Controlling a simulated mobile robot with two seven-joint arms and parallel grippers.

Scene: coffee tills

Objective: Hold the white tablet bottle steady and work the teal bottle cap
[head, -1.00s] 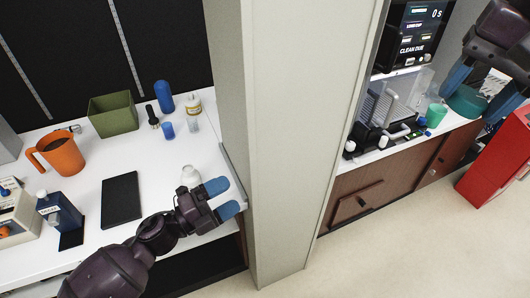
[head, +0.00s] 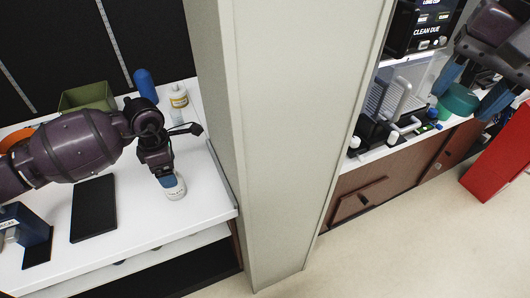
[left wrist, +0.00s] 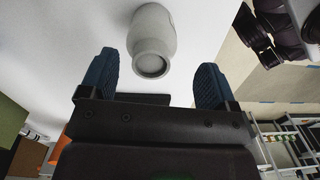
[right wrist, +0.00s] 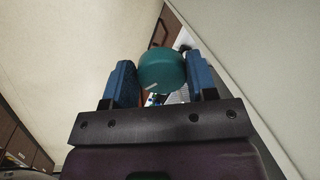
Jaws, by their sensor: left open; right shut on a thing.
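The white tablet bottle (head: 176,189) stands on the white counter near its right edge. In the left wrist view the bottle (left wrist: 152,38) shows a round, capless neck end and lies just beyond my fingertips, roughly between them. My left gripper (head: 167,180) comes down at it from behind; its fingers (left wrist: 155,78) are apart and not closed on it. My right gripper (head: 471,88) is shut on the teal bottle cap (head: 459,100), far to the right beyond the pillar. In the right wrist view the cap (right wrist: 162,69) sits between both blue fingers.
A wide pale pillar (head: 285,140) stands between my two grippers. On the counter are a black slab (head: 93,208), a blue cylinder (head: 146,85), a yellow-labelled bottle (head: 178,95) and a green bin (head: 88,97). A coffee machine (head: 405,85) and a red cabinet (head: 500,155) are at right.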

